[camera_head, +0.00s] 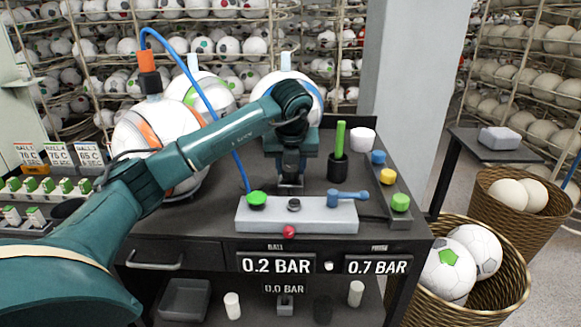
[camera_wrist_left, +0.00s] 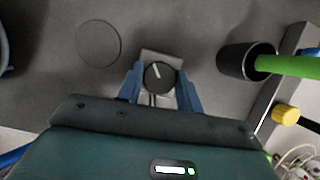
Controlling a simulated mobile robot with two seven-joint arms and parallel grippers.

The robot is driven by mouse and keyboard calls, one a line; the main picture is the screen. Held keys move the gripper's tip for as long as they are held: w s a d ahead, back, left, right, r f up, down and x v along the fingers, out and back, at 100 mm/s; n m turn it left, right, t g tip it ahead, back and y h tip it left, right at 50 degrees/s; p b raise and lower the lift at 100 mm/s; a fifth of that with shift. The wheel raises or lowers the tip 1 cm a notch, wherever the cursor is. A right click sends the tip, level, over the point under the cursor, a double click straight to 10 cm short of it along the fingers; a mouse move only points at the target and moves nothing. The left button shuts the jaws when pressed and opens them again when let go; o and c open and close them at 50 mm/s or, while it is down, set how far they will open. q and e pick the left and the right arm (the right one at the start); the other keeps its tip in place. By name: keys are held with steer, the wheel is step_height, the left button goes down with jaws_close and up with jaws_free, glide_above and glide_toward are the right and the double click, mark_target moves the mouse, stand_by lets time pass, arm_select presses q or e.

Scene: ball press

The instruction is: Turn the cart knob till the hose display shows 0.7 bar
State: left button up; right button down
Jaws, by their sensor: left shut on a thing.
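The black cart knob (camera_wrist_left: 160,76) with a white pointer line sits on a small grey block, seen in the left wrist view. The pointer tilts slightly left of straight up there. My left gripper (camera_wrist_left: 161,92) has its blue fingers on either side of the knob and is shut on it. In the head view my left gripper (camera_head: 290,180) points down behind the grey panel and hides the knob. The display under "BALL" (camera_head: 275,264) reads 0.2 BAR. The right display (camera_head: 378,266) reads 0.7 BAR; its label is hard to read. A lower display (camera_head: 284,289) reads 0.0 BAR. My right gripper is not in view.
A blue hose (camera_head: 215,110) runs from an orange fitting on a ball to the cart top. The grey panel (camera_head: 325,215) carries a green button and a blue lever. A black cup with a green stick (camera_head: 338,165) stands right of my gripper. Balls stand behind left.

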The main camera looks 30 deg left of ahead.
arm_select(q)
steer(key=shift+n, duration=0.7)
steer(key=shift+y, duration=0.3)
steer(key=shift+g, duration=0.3)
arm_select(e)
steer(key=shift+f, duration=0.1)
arm_select(q)
steer(key=o, duration=1)
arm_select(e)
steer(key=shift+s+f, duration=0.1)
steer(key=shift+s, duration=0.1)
arm_select(q)
steer(key=shift+r, duration=0.1)
steer(key=shift+d+r, duration=0.15)
steer(key=shift+r, duration=0.15)
steer(key=v, duration=1.2)
steer(key=shift+s+r, duration=0.15)
steer(key=shift+s, duration=0.05)
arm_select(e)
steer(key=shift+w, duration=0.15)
